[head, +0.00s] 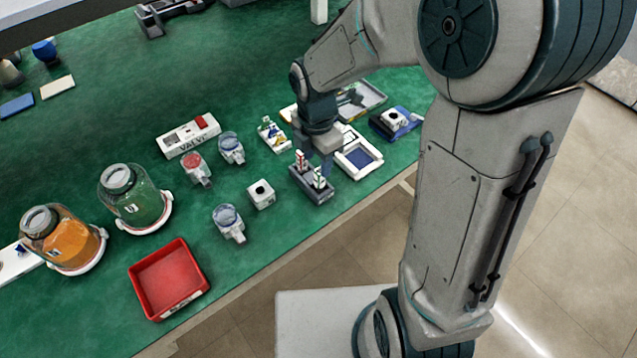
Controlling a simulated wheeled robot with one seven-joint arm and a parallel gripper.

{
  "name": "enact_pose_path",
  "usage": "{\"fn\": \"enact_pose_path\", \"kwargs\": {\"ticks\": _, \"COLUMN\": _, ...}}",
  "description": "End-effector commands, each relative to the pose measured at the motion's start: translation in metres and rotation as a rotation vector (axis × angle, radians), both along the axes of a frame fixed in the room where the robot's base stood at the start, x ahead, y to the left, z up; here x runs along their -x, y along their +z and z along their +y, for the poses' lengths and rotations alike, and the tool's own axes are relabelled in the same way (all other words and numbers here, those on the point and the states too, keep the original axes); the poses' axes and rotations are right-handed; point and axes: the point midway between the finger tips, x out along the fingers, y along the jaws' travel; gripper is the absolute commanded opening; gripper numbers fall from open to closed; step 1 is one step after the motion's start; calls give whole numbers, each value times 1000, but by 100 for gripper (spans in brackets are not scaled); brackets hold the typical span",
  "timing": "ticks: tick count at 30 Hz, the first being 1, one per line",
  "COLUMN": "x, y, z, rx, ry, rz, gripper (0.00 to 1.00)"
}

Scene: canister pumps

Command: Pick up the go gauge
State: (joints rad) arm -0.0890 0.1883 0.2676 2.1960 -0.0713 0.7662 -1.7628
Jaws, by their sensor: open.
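A small dark grey holder (312,193) stands on the green table near its front edge. Two upright pieces stand in it: a white one with green marks (319,178) on the right and a white one with red marks (300,161) on the left. They look like gauges; the green-marked one may be the go gauge, but no label is readable. My gripper (324,163) points down just behind and above the holder, close to both pieces. It is open, with nothing visible in it. Its fingertips are small and partly hidden, so I cannot tell whether they touch anything.
A white-framed tray (377,158) lies close right of the holder, and a blue stand (401,124) beyond it. A white cube (261,194) and several clear-topped pump parts (228,222) stand left. A red bin (146,284) and two jars (135,205) are farther left.

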Motion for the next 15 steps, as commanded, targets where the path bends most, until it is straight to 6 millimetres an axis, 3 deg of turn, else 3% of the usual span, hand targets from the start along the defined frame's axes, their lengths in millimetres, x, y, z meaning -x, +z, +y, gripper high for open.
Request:
{"fn": "enact_pose_path", "kwargs": {"ticks": 5, "x": 0, "y": -11, "z": -1, "rx": 0, "ry": -1, "rz": 1, "gripper": 45}}
{"fn": "enact_pose_path", "kwargs": {"ticks": 15, "x": 0, "y": -56, "z": -6, "rx": 0, "ry": 0, "rz": 2, "gripper": 45}}
